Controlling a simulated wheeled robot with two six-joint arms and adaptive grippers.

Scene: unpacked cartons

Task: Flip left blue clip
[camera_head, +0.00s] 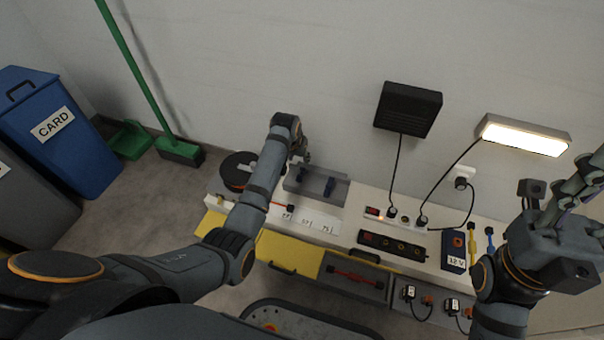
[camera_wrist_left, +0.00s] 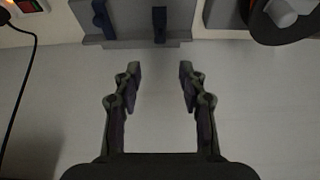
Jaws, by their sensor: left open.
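Two blue clips stand on a grey tray (camera_head: 335,195) on the bench. The left blue clip (camera_head: 303,173) is partly behind my left gripper (camera_head: 300,154) in the head view; the other blue clip (camera_head: 329,187) is to its right. In the left wrist view the order is reversed: the left clip (camera_wrist_left: 159,23) is near the centre top, and the other clip (camera_wrist_left: 102,18) is left of it. My left gripper (camera_wrist_left: 158,76) is open and empty, apart from both clips. My right gripper (camera_head: 585,185) is at the right edge; its jaw opening is unclear.
A black reel (camera_head: 238,170) with an orange ring sits left of the tray. Power strips (camera_head: 392,245), plugs and cables lie to the right. A yellow drawer front (camera_head: 290,254) is below the bench top. A blue CARD bin (camera_head: 62,130) and a green broom (camera_head: 180,151) stand left.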

